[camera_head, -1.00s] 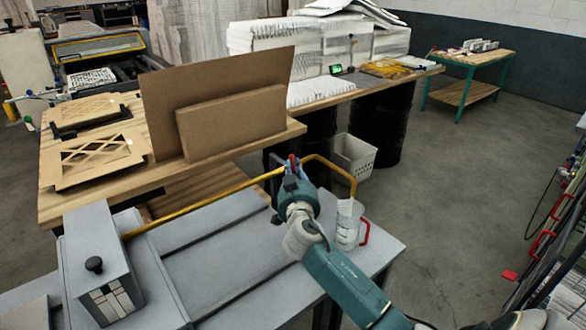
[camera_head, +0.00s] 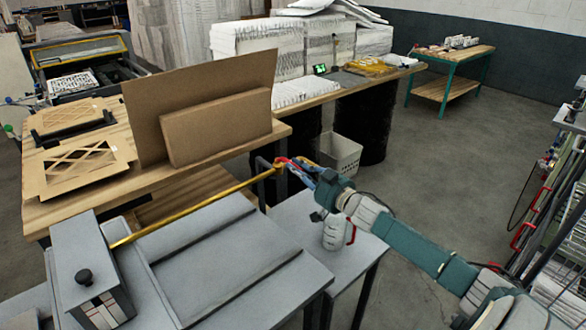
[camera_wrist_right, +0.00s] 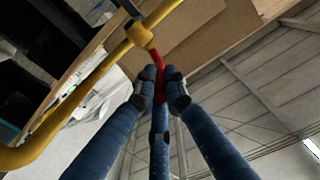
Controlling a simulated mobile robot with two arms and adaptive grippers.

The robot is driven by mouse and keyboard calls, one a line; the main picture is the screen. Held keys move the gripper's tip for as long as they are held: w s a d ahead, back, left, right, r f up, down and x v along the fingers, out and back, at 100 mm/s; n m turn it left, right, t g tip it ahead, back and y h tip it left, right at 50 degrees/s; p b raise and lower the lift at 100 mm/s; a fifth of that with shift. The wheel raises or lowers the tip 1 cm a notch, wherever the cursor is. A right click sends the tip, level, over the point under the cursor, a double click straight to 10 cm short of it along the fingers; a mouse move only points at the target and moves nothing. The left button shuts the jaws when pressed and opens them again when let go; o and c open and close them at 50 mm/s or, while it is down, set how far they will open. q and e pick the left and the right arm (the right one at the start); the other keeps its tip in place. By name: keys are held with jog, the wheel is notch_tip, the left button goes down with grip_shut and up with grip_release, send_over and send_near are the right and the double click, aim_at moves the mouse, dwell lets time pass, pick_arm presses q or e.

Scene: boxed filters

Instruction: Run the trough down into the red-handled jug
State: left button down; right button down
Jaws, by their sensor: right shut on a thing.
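A yellow pipe (camera_head: 195,209) runs from the grey box to a valve with a red lever (camera_head: 284,160). My right gripper (camera_head: 292,165) is shut on this lever, which also shows between its blue fingers in the right wrist view (camera_wrist_right: 160,85). The jug (camera_head: 335,234), pale with a red handle, stands upright on the grey bench below my right wrist. My gripper and wrist hide much of the pipe's outlet end above it, and I cannot see liquid. What looks like the trough (camera_head: 215,245) is the long grey recessed surface beside the pipe. My left gripper is not in view.
A grey box with a black knob (camera_head: 84,277) stands at the left. A wooden table (camera_head: 75,208) behind the pipe holds cardboard panels (camera_head: 215,130). A white basket (camera_head: 340,153) is on the floor behind. A rack (camera_head: 550,215) stands at the right; the floor between is open.

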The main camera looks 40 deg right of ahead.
jog(key=shift+d, duration=0.2)
dwell(0.3)
jog(key=c, duration=1.8)
grip_release()
jog(key=shift+s, duration=0.15)
jog(key=shift+s+f, duration=0.1)
jog(key=shift+s, duration=0.2)
jog(key=s, duration=0.7)
jog(key=s+d, duration=0.1)
jog(key=s, duration=0.3)
jog(key=shift+s+d, duration=0.1)
